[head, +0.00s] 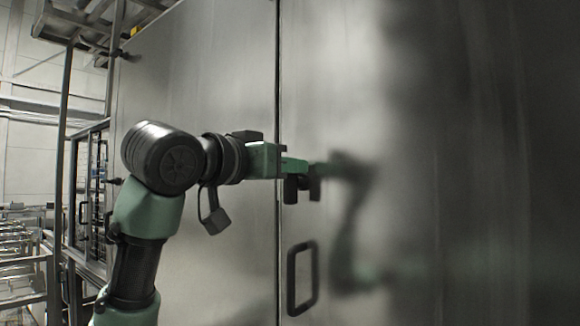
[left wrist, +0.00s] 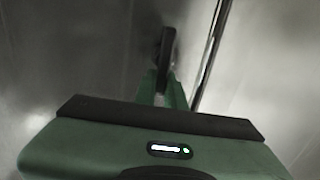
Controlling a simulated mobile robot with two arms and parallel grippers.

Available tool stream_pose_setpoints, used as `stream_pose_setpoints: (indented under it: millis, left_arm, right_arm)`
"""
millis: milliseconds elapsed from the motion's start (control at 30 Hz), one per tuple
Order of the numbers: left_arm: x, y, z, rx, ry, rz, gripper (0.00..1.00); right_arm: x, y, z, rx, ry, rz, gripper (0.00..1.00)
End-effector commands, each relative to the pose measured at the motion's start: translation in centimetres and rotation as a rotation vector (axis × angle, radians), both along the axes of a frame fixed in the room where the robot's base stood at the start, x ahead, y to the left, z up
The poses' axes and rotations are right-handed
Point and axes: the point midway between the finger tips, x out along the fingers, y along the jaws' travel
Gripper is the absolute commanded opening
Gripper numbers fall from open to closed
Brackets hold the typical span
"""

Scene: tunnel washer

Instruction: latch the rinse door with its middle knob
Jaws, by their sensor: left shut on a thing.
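The rinse door appears to be the large steel panel (head: 400,120) right of the vertical seam in the head view. It looks flush with the panel on its left. My left gripper (head: 297,172) is at the door just right of the seam, with its fingers shut on the dark middle knob (head: 290,189). The knob also shows as a dark upright piece beyond the green fingers in the left wrist view (left wrist: 167,48). The fingers partly hide the knob, and its latch position cannot be told. My right gripper is not in view.
A black bar handle (head: 302,278) is on the door below the gripper. The shiny door mirrors my arm. A steel panel (head: 220,75) lies left of the seam. Metal frames and a rack (head: 25,250) stand at the far left.

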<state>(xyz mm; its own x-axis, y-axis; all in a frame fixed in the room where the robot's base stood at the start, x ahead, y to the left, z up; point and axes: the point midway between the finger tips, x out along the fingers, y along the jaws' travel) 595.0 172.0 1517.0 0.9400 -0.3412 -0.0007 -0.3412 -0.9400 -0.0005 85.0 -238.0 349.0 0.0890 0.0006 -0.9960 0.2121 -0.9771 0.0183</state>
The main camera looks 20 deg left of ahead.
Motion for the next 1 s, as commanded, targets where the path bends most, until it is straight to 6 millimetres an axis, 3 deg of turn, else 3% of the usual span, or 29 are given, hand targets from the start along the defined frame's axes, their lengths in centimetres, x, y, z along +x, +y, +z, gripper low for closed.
stream_pose_setpoints:
  millis: [367,1000]
  left_arm:
    - [-0.1,-0.3,0.2,0.107,-0.040,0.000,0.00]
    - [-0.6,-1.6,-0.3,0.650,-0.236,0.001,0.00]
  right_arm:
    - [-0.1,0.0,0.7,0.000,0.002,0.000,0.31]
    - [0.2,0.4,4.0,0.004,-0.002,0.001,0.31]
